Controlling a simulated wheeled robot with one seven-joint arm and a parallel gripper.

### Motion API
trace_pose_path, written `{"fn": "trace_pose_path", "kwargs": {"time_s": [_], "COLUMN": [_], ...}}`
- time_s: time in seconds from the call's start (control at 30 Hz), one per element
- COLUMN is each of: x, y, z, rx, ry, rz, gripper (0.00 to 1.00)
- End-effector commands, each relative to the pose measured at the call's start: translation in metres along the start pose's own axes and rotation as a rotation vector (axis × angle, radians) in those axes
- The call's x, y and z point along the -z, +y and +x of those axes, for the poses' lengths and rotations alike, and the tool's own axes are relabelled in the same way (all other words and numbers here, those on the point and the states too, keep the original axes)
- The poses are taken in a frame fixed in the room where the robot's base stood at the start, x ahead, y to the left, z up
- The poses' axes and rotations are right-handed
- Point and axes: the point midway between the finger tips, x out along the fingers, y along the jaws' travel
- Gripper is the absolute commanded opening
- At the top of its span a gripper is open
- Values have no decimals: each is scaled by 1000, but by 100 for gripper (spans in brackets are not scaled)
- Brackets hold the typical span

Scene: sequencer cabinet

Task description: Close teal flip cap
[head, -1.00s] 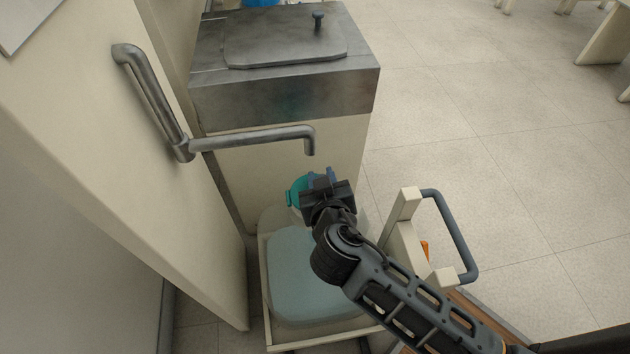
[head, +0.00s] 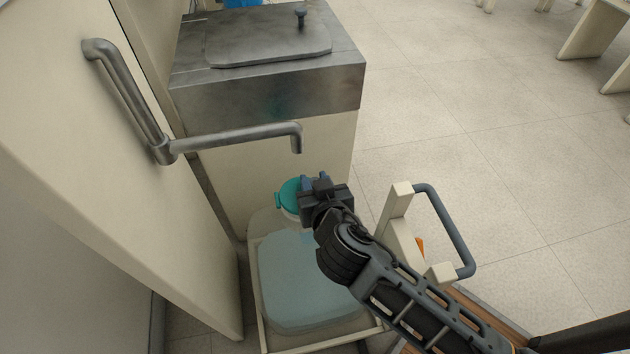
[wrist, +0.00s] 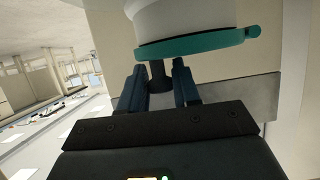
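The teal flip cap (head: 289,193) sits at the white neck (head: 291,215) of a translucent jug, with a small tab at its left in the head view. In the wrist view the cap (wrist: 200,44) is seen edge-on, close against the white neck (wrist: 185,18); I cannot tell whether it is fully pressed shut. My gripper (head: 320,182) is just right of the cap in the head view, partly covering its right side. In the wrist view my blue fingers (wrist: 158,85) are apart, with nothing visibly gripped, just short of the cap's rim.
The jug (head: 300,280) with bluish contents stands in a pulled-out drawer with a grey handle (head: 448,230) on its right. A steel-topped cabinet (head: 265,85) stands behind. Open floor lies right.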

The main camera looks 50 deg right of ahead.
Motion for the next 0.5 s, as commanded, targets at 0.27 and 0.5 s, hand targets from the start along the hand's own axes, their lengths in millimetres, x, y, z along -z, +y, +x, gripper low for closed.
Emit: {"fn": "trace_pose_path", "kwargs": {"time_s": [0.27, 0.5], "x": [0, 1], "y": [0, 0], "z": [0, -3], "rx": [0, 0], "ry": [1, 1], "rz": [-1, -2], "gripper": [53, 53]}}
